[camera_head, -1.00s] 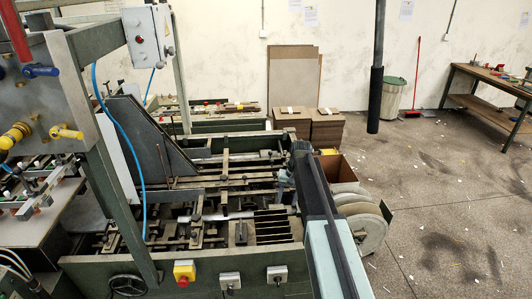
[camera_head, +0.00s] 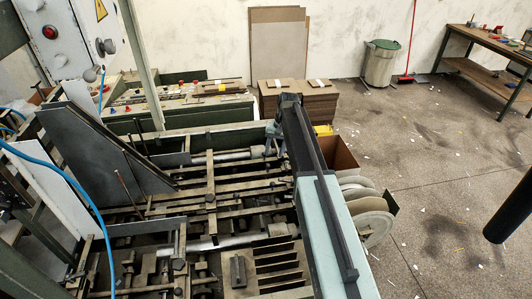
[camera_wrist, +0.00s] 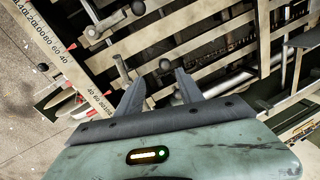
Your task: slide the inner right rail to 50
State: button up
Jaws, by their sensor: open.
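My gripper (camera_wrist: 160,77) is open in the wrist view, its two dark fingers pointing into the feeder. A small dark ball knob (camera_wrist: 165,64) shows between and just past the fingertips; I cannot tell whether they touch it. Pale rails (camera_wrist: 150,32) run diagonally beyond the fingers; I cannot tell for certain which is the inner right rail. A white scale (camera_wrist: 50,38) with numbers and red pointers runs along the left. In the head view, my gripper (camera_head: 272,138) is small beside my arm's far end, over the feeder's right side; its fingers are partly hidden.
The feeder's bars (camera_head: 215,195) fill the lower left. A blue hose (camera_head: 85,200) hangs there. Pale reels (camera_head: 370,215) and a brown box (camera_head: 338,155) stand right of my arm. Board stacks (camera_head: 298,100) stand behind.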

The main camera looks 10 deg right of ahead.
jog(key=f+b, duration=0.2)
jog(key=a+f+b, duration=0.1)
jog(key=f+b, duration=0.2)
jog(key=a+f+b, duration=0.1)
jog(key=f+b, duration=0.1)
jog(key=b, duration=0.1)
jog(key=shift+w+a+f, duration=0.2)
jog(key=shift+w+f, duration=0.15)
jog(key=shift+r, duration=0.15)
grip_shut()
jog(key=shift+s, duration=0.1)
dwell(1.0)
